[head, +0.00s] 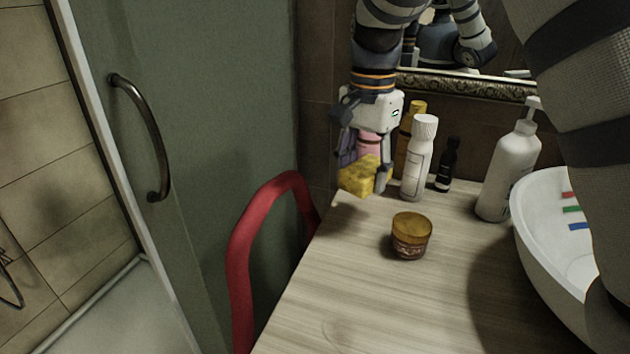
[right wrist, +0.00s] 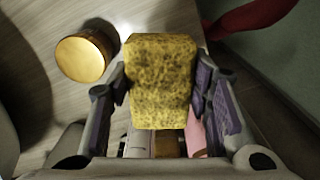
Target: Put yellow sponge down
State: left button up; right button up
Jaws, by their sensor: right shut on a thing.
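The yellow sponge (head: 364,175) is held by my right gripper (head: 366,168) at the far left corner of the wooden counter (head: 330,265). In the right wrist view the sponge (right wrist: 160,82) sits between the two finger pads of my right gripper (right wrist: 160,88), which is shut on it. Whether the sponge touches the counter is hard to tell. My left gripper is not in view.
A jar with a gold lid (head: 411,235) stands in front of the sponge. A white bottle (head: 419,158), a small black bottle (head: 447,165) and a pump bottle (head: 508,170) stand to the right, by the white basin (head: 535,235). A red curved bar (head: 240,260) borders the counter's left edge.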

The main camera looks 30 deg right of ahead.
aim_at(364, 157)
jog(key=f, duration=0.1)
jog(key=w+d+f, duration=0.1)
jog(key=f, duration=0.1)
jog(key=w+d+f, duration=0.1)
jog(key=shift+w+d+f+b, duration=0.1)
jog(key=shift+w+f+b, duration=0.15)
jog(key=shift+f+b, duration=0.1)
jog(key=f, duration=0.3)
jog(key=shift+w+d+f, duration=0.15)
jog(key=shift+w+f, duration=0.05)
jog(key=o, duration=1.2)
jog(key=shift+f, duration=0.1)
notch_tip(364, 157, up, 12)
jog(key=shift+r, duration=0.2)
